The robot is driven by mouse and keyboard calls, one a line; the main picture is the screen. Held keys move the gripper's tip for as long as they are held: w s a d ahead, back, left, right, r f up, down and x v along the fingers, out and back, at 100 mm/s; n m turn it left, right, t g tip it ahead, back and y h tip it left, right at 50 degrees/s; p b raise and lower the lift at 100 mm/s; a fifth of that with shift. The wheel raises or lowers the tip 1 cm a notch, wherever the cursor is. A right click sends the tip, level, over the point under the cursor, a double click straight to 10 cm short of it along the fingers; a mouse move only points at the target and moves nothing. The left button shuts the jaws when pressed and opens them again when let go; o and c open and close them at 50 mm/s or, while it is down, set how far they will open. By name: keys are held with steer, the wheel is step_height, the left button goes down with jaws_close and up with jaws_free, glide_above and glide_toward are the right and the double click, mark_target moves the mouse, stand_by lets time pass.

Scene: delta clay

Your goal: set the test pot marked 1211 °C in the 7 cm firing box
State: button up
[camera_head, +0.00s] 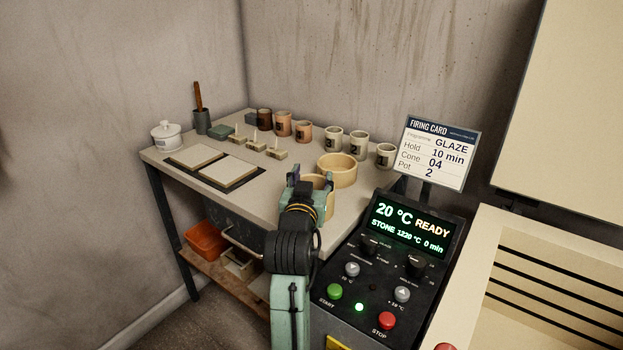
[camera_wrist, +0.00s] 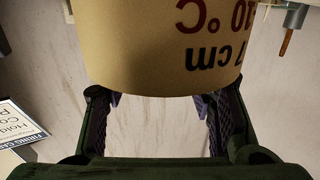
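The 7 cm firing box (camera_wrist: 165,50) is a tan cylinder that fills the top of the wrist view. That view is upside down; "7 cm" and part of a °C mark are readable. In the head view the box (camera_head: 329,203) is partly behind my gripper (camera_head: 309,176) near the table's front edge. The fingers (camera_wrist: 160,105) are apart, one at each side of the box near its rim; I cannot tell whether they press on it. Pale test pots (camera_head: 333,137), (camera_head: 359,145), (camera_head: 385,156) stand at the back right; their marks are too small to read.
A wider tan box (camera_head: 336,172) stands just behind. Brown pots (camera_head: 283,124), small cone stands (camera_head: 256,142) and tiles (camera_head: 228,170) occupy the table's left and back. The kiln panel (camera_head: 390,250) and firing card (camera_head: 438,153) are on the right. Some bare tabletop lies left of my gripper.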

steer(key=shift+o, duration=0.4)
steer(key=shift+r, duration=0.3)
steer(key=shift+a+r+p, duration=0.1)
steer(key=shift+r+p, duration=0.45)
steer(key=s+a+b, duration=0.1)
steer(key=s+b, duration=1)
steer(key=b, duration=0.2)
steer(key=shift+s+a+b, duration=0.3)
steer(key=shift+s, duration=0.1)
